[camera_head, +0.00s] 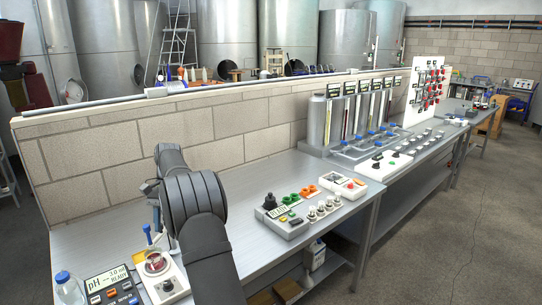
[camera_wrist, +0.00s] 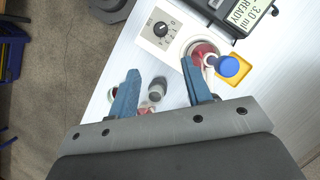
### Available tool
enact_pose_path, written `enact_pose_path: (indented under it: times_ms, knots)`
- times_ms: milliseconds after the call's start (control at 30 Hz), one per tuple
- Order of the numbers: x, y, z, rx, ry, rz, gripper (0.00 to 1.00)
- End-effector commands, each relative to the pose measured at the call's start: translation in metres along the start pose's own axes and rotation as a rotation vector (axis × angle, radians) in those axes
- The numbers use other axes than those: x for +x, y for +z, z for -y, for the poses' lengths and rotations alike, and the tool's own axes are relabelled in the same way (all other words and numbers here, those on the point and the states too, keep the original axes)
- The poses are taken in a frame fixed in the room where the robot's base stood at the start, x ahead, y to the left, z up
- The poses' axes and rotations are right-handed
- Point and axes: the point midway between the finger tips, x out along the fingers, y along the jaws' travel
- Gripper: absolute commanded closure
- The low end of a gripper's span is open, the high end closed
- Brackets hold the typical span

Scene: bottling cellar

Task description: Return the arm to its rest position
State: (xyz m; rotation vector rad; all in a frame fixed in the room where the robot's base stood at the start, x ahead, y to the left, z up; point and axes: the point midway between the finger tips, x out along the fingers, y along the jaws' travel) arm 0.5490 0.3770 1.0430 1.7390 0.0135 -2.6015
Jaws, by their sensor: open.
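My gripper (camera_wrist: 160,84) shows in the wrist view with its two blue fingers spread apart and nothing held between them. It hangs over the white bench top. Beyond the fingers lie a small grey-capped vial (camera_wrist: 156,92) and other small items, partly hidden; I cannot tell whether any touch.
A stirrer with a knob (camera_wrist: 160,30) carries a vessel of red liquid (camera_wrist: 203,52), beside a blue round top (camera_wrist: 228,66) and a "3.0 ml READY" display (camera_wrist: 246,12). A pH meter (camera_head: 108,284), bottle (camera_head: 69,290) and button box (camera_head: 283,222) stand near my arm. A block wall (camera_head: 110,150) backs the bench.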

Motion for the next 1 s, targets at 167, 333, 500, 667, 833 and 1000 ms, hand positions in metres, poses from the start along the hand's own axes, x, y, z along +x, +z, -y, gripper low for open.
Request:
enact_pose_path:
  times_ms: [167, 333, 500, 667, 833, 1000]
  knots:
    - [0.025, 0.001, 0.000, 0.000, 0.002, 0.003, 0.55]
    - [0.059, 0.001, 0.000, 0.000, 0.002, 0.003, 0.55]
    - [0.094, 0.001, 0.000, 0.000, 0.002, 0.003, 0.55]
    - [0.125, 0.001, 0.000, 0.000, 0.002, 0.003, 0.55]
    - [0.151, 0.001, 0.000, -0.001, 0.002, 0.002, 0.55]
    - [0.165, 0.001, 0.000, 0.000, 0.001, 0.001, 0.55]
